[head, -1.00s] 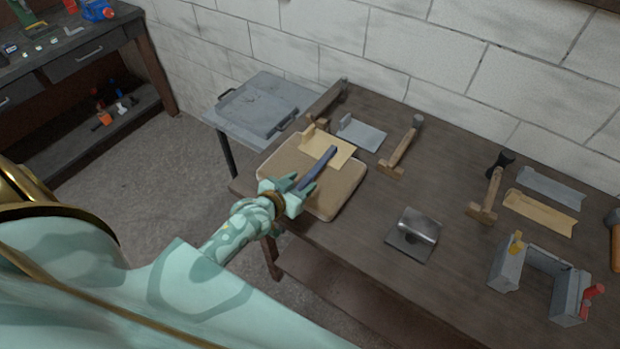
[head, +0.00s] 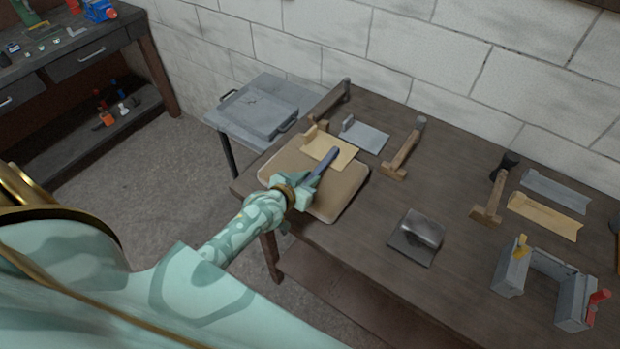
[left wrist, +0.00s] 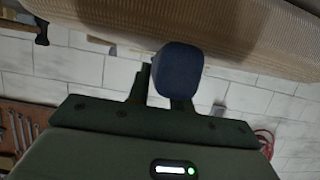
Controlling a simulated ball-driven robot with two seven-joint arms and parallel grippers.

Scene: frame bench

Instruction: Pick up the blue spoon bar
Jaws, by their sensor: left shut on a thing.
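The blue spoon bar (head: 323,163) lies over the tan padded board at the left end of the bench. In the head view my left gripper (head: 307,185) is at the bar's near end, shut on it. In the left wrist view the bar's blue end (left wrist: 178,72) sticks out between the fingers (left wrist: 158,90). Whether the bar touches the board beneath cannot be told. My right gripper is not in view.
The tan board (head: 345,196) lies under the bar, with a yellowish sheet piece (head: 335,152) at its back edge. A grey tray (head: 258,108) is at the left.

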